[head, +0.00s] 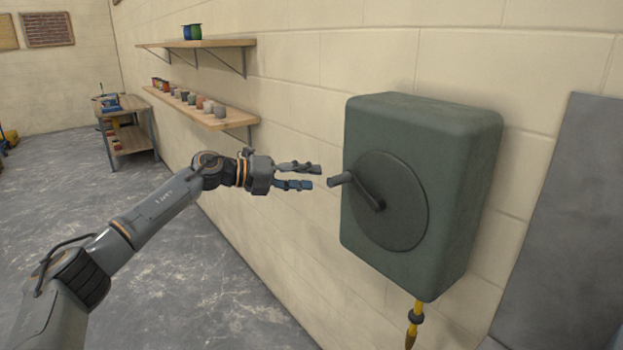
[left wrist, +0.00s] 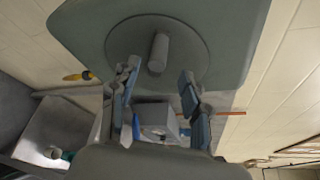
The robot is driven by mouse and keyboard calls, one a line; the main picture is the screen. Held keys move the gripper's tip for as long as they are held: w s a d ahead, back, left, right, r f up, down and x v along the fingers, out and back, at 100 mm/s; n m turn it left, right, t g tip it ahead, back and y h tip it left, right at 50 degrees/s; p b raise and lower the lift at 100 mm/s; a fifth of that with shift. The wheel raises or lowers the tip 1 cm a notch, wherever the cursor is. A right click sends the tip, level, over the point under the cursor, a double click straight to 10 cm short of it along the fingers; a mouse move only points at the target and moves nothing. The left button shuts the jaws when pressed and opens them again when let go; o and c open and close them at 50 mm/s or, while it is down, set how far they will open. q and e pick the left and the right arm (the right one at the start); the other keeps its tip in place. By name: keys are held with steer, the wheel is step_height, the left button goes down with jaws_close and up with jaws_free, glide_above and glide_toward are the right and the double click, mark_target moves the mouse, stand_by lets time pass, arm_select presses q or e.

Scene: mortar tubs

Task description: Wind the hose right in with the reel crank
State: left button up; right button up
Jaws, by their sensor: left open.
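The hose reel (head: 472,150) is a dark green box on the block wall, with a round disc (head: 405,212) on its front. Its crank (head: 367,194) has a short grey handle (head: 340,180) sticking out toward my left gripper. In the left wrist view the handle (left wrist: 158,52) shows near the fingertips. A short piece of yellow hose (head: 413,312) with a dark collar hangs below the reel. My left gripper (head: 315,176) is open and empty, its fingertips just short of the handle; in the wrist view its fingers (left wrist: 160,75) are spread. My right gripper is out of view.
A grey panel (head: 570,210) stands against the wall right of the reel. Two wall shelves, the lower (head: 215,122) holding several pots, run along the wall behind my left arm. A small workbench (head: 130,103) stands farther back.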

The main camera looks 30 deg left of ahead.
mark_target(339, 180)
arm_select(q)
steer(key=s+f+n+t+y+b, duration=0.2)
steer(key=s+f+t+y+b, duration=0.15)
steer(key=s+t+b, duration=0.35)
steer(key=w+d+p, duration=0.1)
steer(key=w, duration=0.1)
steer(key=w+r+g+p, duration=0.1)
steer(key=w, duration=0.1)
steer(key=w+d+r+g+p, duration=0.1)
steer(key=w+p, duration=0.1)
steer(key=shift+d+r, duration=0.15)
steer(key=shift+d, duration=0.15)
steer(key=x, duration=0.5)
steer(key=f+p+x, duration=0.1)
steer(key=x, duration=0.2)
jaws_close()
